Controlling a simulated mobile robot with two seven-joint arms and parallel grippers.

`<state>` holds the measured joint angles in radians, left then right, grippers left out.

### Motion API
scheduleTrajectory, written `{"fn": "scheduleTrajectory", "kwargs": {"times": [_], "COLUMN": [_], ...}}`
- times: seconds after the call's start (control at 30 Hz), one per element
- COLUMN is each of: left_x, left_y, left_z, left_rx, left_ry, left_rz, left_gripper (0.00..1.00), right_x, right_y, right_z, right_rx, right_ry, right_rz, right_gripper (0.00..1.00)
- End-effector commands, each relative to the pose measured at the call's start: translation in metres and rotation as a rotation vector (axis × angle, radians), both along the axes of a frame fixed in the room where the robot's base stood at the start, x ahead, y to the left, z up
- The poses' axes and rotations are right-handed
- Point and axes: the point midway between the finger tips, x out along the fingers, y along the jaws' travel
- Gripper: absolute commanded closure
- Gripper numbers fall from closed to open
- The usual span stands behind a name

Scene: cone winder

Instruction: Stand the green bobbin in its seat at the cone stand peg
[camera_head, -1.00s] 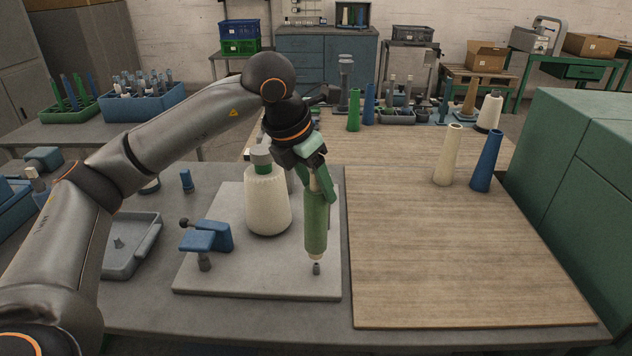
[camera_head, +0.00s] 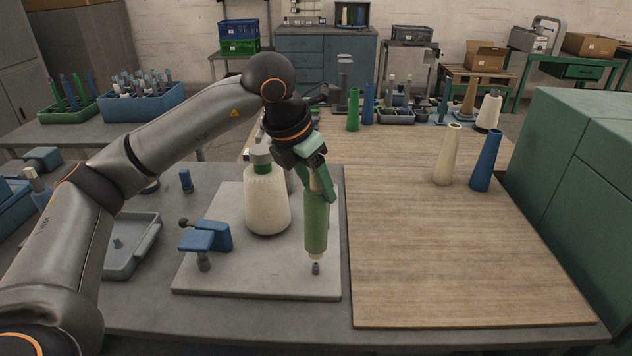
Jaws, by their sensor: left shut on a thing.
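My left gripper (camera_head: 318,172) is shut on the green bobbin (camera_head: 316,225) near its top. The bobbin hangs upright, with a pale lower end. A short dark peg (camera_head: 316,268) stands on the grey base plate (camera_head: 260,282) just below that end. Whether the bobbin touches the peg I cannot tell. A large cream cone (camera_head: 267,200) with a green and grey top stands on the plate to the left of the bobbin. My right gripper is not in view.
A blue clamp-like part (camera_head: 207,238) sits at the plate's left. A grey tray (camera_head: 130,245) lies farther left. A cream cone (camera_head: 448,155) and a blue cone (camera_head: 487,160) stand on the wooden board (camera_head: 450,250), whose front is clear.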

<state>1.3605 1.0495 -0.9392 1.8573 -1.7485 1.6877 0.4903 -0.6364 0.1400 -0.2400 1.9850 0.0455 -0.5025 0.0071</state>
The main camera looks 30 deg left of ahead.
Motion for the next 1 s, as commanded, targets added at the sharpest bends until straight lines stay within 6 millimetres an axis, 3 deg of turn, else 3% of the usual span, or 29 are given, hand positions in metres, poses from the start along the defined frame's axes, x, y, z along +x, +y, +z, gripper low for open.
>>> {"fn": "scheduleTrajectory", "kwargs": {"times": [1.0], "left_x": [0.000], "left_y": [0.000], "left_z": [-0.026], "left_rx": [0.000], "left_ry": [-0.001], "left_rz": [0.000], "left_gripper": [0.85], "right_x": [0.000], "right_y": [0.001], "right_z": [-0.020], "right_rx": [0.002], "right_ry": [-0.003], "right_rz": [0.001], "right_gripper": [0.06]}}
